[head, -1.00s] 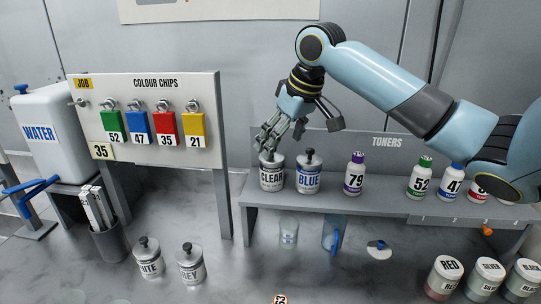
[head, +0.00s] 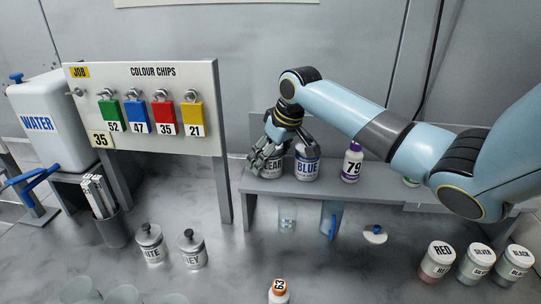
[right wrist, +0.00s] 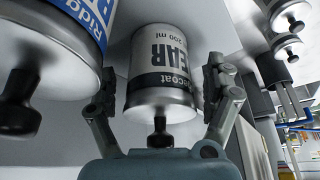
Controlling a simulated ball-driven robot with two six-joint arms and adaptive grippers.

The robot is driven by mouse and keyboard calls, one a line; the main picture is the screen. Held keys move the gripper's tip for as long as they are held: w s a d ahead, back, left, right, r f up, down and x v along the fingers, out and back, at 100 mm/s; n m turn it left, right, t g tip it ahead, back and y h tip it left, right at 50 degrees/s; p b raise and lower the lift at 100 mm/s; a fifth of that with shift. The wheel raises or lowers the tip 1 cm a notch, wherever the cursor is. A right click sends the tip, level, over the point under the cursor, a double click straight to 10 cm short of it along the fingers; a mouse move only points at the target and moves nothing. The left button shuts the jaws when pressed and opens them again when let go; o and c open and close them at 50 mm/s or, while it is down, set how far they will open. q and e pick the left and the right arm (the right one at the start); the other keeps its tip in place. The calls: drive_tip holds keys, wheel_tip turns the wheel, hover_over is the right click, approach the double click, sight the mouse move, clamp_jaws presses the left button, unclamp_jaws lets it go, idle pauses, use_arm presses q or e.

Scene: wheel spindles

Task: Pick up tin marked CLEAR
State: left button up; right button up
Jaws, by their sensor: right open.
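The tin marked CLEAR (head: 271,169) stands at the left end of the grey shelf, partly hidden behind my right gripper (head: 268,158) in the head view. In the right wrist view the CLEAR tin (right wrist: 160,72) is silver with a black knob and sits between the two open fingers (right wrist: 166,95). Both fingers look apart from the tin's sides, with the left finger close to the neighbouring BLUE tin (right wrist: 60,50). The BLUE tin also shows in the head view (head: 307,168), just right of the CLEAR tin. My left gripper is not in view.
A purple-capped bottle 79 (head: 351,164) stands farther right on the shelf (head: 325,188). The colour chip board (head: 145,105) rises close on the left. Two tins (head: 151,247) stand below it, and RED, SILVER and BLACK jars stand at the lower right.

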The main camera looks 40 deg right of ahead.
drive_tip(key=c, duration=1.5)
